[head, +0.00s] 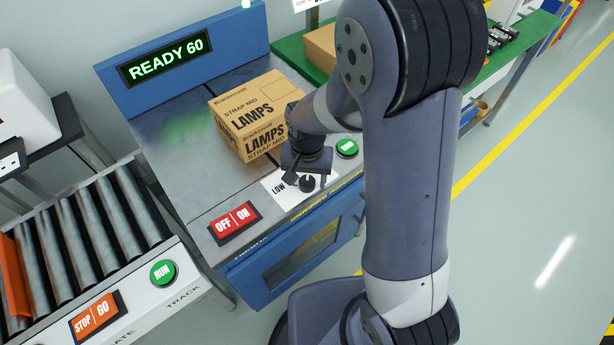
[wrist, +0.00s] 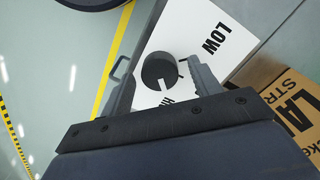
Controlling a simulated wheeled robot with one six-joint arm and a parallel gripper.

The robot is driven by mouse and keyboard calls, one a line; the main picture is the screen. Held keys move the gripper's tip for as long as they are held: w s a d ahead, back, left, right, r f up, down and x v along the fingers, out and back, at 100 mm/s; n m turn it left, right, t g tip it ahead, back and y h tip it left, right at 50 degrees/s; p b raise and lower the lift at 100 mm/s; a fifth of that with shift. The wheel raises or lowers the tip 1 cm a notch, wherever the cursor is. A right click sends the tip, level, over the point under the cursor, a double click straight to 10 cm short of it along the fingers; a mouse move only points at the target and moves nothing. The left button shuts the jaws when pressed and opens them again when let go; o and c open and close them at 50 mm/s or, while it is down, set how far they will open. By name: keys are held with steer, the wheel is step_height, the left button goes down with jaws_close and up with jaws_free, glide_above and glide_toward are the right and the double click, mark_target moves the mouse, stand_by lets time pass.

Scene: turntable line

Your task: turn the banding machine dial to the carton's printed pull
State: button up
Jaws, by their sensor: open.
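The banding machine (head: 190,180) has a blue frame, a grey top and a lit display (head: 165,62) reading "READY 60". Its black dial (head: 307,184) sits on a white plate marked LOW at the front edge. In the wrist view the dial (wrist: 159,70) shows a white pointer mark towards the lower part of the plate, near partly hidden lettering. A brown carton (head: 250,112) printed "STRAP MID" and "LAMPS" stands on the machine top behind the dial. My gripper (wrist: 152,72) is open just above the dial, one finger on each side of it; contact is not clear.
A red OFF/ON switch (head: 235,222) lies left of the dial and a green button (head: 347,147) right of it. A roller conveyor (head: 80,240) with RUN and STOP/GO controls stands at left. A green bench (head: 525,38) runs behind at right. The floor at right is clear.

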steer(key=c, duration=1)
steer(key=n, duration=0.4)
steer(key=shift+n, duration=0.3)
steer(key=n, duration=0.4)
steer(key=shift+b, duration=0.35)
steer(key=o, duration=1)
